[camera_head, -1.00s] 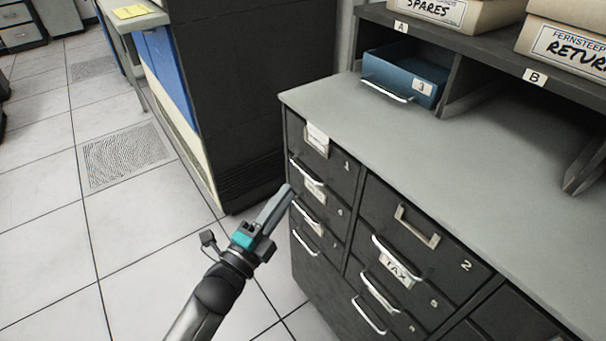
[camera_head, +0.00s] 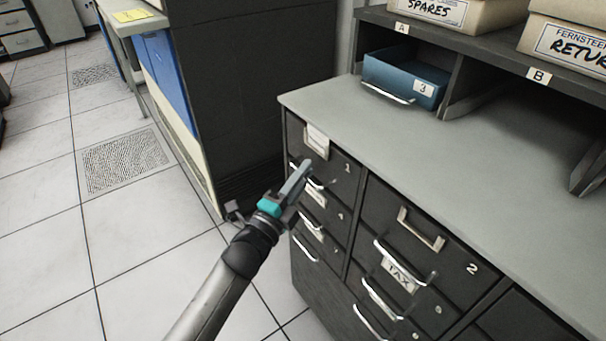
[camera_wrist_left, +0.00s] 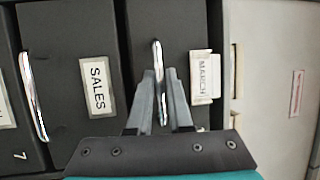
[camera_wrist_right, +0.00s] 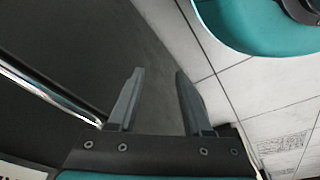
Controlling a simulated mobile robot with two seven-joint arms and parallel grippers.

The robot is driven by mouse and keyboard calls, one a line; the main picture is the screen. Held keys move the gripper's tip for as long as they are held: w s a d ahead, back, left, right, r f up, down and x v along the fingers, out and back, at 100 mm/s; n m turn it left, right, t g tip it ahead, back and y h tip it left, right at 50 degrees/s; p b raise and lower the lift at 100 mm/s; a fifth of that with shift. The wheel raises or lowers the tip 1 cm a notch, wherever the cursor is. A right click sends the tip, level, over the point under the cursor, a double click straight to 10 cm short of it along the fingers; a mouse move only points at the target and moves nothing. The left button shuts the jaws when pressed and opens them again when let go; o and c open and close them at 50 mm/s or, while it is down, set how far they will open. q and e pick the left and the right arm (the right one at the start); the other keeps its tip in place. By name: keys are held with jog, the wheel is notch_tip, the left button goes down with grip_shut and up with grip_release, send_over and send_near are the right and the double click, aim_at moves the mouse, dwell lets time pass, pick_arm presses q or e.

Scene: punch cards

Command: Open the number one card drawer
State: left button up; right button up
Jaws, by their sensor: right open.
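The number one drawer (camera_head: 346,180) is the top left drawer of the dark cabinet and sits flush with its front. Its label holder (camera_head: 317,140) reads MARCH in the left wrist view (camera_wrist_left: 205,78). Its silver bar handle (camera_wrist_left: 157,60) is below the label. My left gripper (camera_head: 306,168) is at this handle, with the handle between its two fingers (camera_wrist_left: 160,75). The finger gap is narrow, and I cannot tell whether they press on the bar. My right gripper (camera_wrist_right: 160,80) is open and empty near a dark cabinet face, with floor beyond.
Drawer 2 (camera_head: 455,262) and lower drawers with similar handles are close by. The SALES label (camera_wrist_left: 97,85) marks the drawer below number one. The tiled floor (camera_head: 150,235) left of the cabinet is clear.

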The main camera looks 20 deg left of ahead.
pick_arm(q)
grip_shut()
dwell(1.3)
jog(key=s+a+p, duration=0.5)
jog(key=s+a, duration=0.7)
jog(key=s, duration=0.3)
jog(key=shift+s+a, duration=0.15)
jog(key=shift+s, duration=0.25)
pick_arm(e)
jog(key=s+d+f, duration=0.3)
jog(key=s+f, duration=0.4)
jog(key=shift+s+d+f+h, duration=0.2)
jog(key=shift+s+d+h, duration=0.1)
jog(key=shift+s+d, duration=0.1)
pick_arm(q)
jog(key=shift+o, duration=0.8)
grip_release()
